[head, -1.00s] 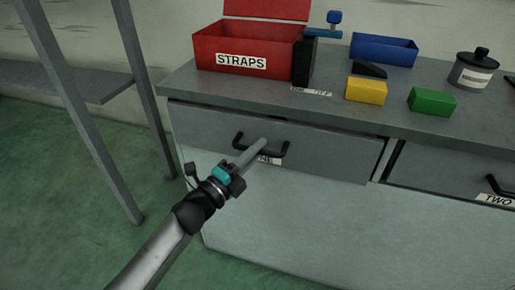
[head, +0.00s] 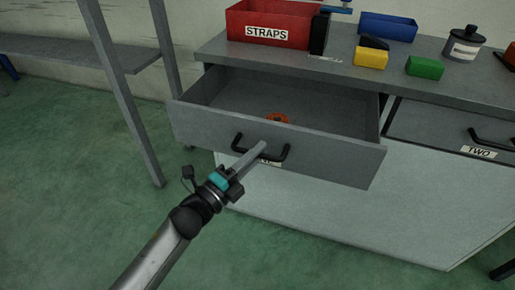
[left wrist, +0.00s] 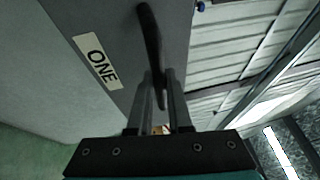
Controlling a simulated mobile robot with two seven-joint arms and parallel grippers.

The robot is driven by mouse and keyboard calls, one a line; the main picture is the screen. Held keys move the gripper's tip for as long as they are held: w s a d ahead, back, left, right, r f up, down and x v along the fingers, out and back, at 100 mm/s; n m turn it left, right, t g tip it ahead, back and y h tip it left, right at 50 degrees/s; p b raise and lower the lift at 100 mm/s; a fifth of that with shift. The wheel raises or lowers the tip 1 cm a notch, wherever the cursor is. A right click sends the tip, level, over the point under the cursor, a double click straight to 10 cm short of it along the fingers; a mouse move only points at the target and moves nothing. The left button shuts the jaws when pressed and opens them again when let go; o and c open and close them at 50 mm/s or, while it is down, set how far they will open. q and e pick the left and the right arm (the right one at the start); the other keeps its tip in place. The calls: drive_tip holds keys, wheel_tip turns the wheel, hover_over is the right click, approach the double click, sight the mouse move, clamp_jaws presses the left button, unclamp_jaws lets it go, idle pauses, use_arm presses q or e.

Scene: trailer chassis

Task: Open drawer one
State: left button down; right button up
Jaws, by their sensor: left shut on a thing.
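Drawer one (head: 330,150) is a grey drawer pulled well out of the bench, and its inside shows in the head view. An orange item (head: 277,118) lies in it. My left gripper (head: 262,146) is shut on the black handle (head: 237,143) on the drawer front. In the left wrist view the handle (left wrist: 150,30) runs between the two fingers (left wrist: 160,90), beside the label ONE (left wrist: 98,62). In the head view the gripper partly hides the label. My right gripper is not in view.
Drawer two (head: 430,125), with its own black handle, is at the right. The bench top (head: 310,68) holds a red STRAPS box (head: 270,28), a blue bin (head: 388,27), yellow and green blocks and a canister (head: 464,47). A grey shelf frame (head: 125,90) stands at the left.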

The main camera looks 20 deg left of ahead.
use_arm(q)
drive_tip(key=shift+s, duration=0.25)
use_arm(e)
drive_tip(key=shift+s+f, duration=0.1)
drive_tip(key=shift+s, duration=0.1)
use_arm(q)
drive_tip(key=c, duration=0.8)
unclamp_jaws()
drive_tip(key=shift+c, duration=0.2)
drive_tip(key=p+v, duration=0.1)
drive_tip(key=v, duration=1.4)
drive_tip(key=shift+p, duration=0.4)
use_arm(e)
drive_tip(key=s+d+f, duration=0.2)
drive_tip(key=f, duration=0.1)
use_arm(q)
drive_tip(key=shift+s, duration=0.1)
